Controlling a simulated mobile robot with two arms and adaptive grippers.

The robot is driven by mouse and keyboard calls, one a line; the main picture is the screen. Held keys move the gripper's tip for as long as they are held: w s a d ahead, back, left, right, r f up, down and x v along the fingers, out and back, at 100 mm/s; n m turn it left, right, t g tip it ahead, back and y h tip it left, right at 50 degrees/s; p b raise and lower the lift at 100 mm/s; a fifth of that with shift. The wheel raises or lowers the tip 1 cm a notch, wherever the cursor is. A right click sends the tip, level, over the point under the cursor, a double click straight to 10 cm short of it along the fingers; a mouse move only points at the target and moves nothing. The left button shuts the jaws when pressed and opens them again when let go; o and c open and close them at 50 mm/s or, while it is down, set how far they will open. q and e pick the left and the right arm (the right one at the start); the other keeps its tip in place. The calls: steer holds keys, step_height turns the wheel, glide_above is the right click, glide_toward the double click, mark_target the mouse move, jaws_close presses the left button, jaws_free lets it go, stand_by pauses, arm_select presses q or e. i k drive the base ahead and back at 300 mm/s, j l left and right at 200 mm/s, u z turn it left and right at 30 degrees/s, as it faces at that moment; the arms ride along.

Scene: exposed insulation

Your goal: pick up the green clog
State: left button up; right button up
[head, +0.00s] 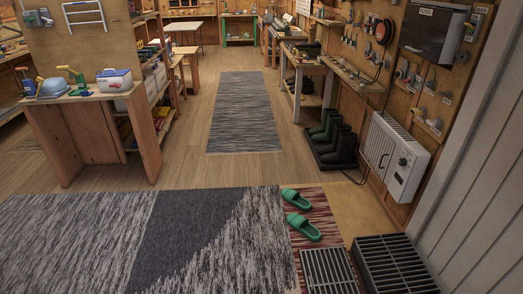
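Two green clogs lie on a small reddish striped mat (322,228) on the floor, right of the picture's centre. The farther green clog (296,199) lies at the mat's upper left. The nearer green clog (303,227) lies just below it, and the two are apart. Neither of my grippers is in the head view, so I cannot see their state.
A grey patterned rug (90,235) covers the floor at left. Dark metal grates (393,262) lie at lower right. A white heater (396,155) is on the right wall, near dark boots (338,147) on a tray. A workbench (85,98) stands at left. The central floor is open.

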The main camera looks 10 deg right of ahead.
mark_target(302, 224)
steer(key=i+z, duration=0.15)
steer(key=i, duration=0.4)
steer(key=i+j+z, duration=0.2)
steer(key=i, duration=0.3)
steer(key=i+j+z, duration=0.15)
steer(key=i, duration=0.35)
